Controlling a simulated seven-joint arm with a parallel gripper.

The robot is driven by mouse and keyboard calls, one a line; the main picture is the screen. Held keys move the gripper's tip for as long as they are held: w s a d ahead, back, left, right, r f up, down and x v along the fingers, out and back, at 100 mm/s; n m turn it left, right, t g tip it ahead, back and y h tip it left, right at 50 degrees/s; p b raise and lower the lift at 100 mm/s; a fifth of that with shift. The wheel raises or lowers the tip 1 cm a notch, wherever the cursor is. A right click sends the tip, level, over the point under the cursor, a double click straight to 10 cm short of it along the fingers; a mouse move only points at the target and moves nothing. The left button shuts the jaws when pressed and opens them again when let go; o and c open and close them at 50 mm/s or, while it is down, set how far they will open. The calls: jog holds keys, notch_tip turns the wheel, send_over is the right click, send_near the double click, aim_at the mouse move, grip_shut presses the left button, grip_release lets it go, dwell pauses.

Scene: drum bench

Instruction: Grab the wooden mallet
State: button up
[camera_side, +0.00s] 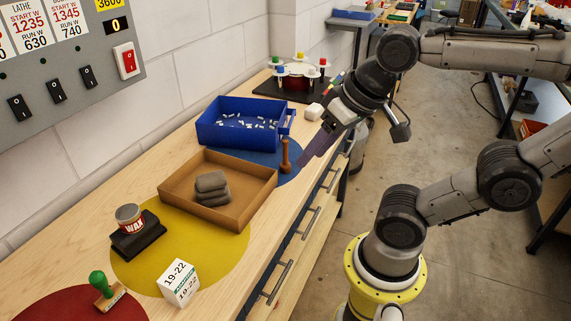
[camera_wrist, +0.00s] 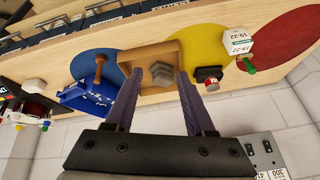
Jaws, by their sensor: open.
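The wooden mallet (camera_side: 285,157) stands upright, a reddish-brown shape on the blue circle (camera_side: 258,160) near the bench's front edge. In the wrist view the mallet (camera_wrist: 99,69) shows left of both fingers, beside the blue bin. My gripper (camera_side: 309,156) has dark purple fingers, angled down just right of the mallet in the side view. In the wrist view my gripper (camera_wrist: 159,74) is open, with a wide gap and nothing held between the fingers. The mallet is outside that gap. I cannot tell the exact height of the fingertips above the bench.
A blue bin (camera_side: 206,131) with small white pieces stands behind the mallet. A cardboard tray (camera_side: 175,195) with stacked grey stones is nearby. A white block (camera_side: 314,111) and a black stand with coloured knobs (camera_side: 270,88) lie beyond. A can, a white box (camera_side: 179,283) and a green-handled stamp (camera_side: 104,291) stand farther along.

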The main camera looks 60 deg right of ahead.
jog(key=w+d+r+m+g, duration=0.1)
jog(key=w+d+r+m, duration=0.2)
jog(key=w+m, duration=0.3)
jog(key=m+g, duration=0.5)
jog(key=m, duration=0.5)
send_over(285, 139)
notch_tip(285, 139, down, 8)
jog(key=shift+d+f, duration=0.1)
jog(key=shift+f, duration=0.15)
notch_tip(285, 139, down, 8)
jog(key=shift+s+a+f, duration=0.1)
jog(key=shift+a+f, duration=0.05)
jog(key=shift+f, duration=1.2)
jog(key=shift+s+a+f, duration=0.1)
jog(key=shift+f, duration=1.25)
grip_shut()
